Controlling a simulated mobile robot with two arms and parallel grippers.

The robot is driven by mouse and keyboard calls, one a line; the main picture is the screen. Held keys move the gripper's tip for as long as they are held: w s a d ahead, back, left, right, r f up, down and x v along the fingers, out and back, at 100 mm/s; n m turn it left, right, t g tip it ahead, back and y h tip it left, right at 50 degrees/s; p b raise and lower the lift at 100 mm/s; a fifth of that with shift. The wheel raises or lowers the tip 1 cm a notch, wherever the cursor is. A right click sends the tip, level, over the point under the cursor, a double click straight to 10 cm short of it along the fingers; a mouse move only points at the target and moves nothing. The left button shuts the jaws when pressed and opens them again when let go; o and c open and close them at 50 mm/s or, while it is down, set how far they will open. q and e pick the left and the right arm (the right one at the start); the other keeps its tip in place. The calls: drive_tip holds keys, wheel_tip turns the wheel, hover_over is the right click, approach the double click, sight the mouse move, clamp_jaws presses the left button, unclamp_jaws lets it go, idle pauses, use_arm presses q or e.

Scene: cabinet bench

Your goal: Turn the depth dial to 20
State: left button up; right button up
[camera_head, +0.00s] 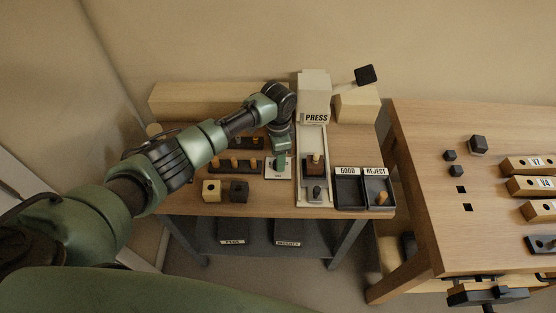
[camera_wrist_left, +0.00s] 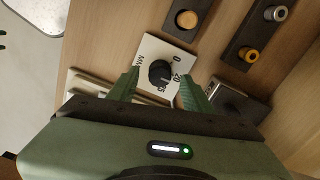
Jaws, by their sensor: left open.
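The depth dial is a black round knob (camera_wrist_left: 161,72) on a white square plate (camera_wrist_left: 152,47) with printed marks, among them 0 and 20. Which mark the knob points to is not clear. In the head view the dial plate (camera_head: 271,175) lies on the bench just left of the press, partly hidden by my gripper. My left gripper (camera_wrist_left: 160,77) is open, with one green finger on each side of the knob; I cannot tell whether they touch it. It also shows from above in the head view (camera_head: 280,160). My right gripper is not in view.
The press (camera_head: 314,95) with its black-knobbed lever (camera_head: 365,75) stands right of the dial. GOOD and REJECT trays (camera_head: 348,190) are further right. Dark racks with pegs (camera_head: 222,164) lie left of the dial, and two small blocks (camera_head: 212,190) lie in front. Another table (camera_head: 420,180) stands at right.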

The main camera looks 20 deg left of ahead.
use_arm(q)
wheel_tip(320, 180, up, 6)
drive_tip(key=shift+f+b, duration=0.15)
drive_tip(key=shift+b, duration=0.2)
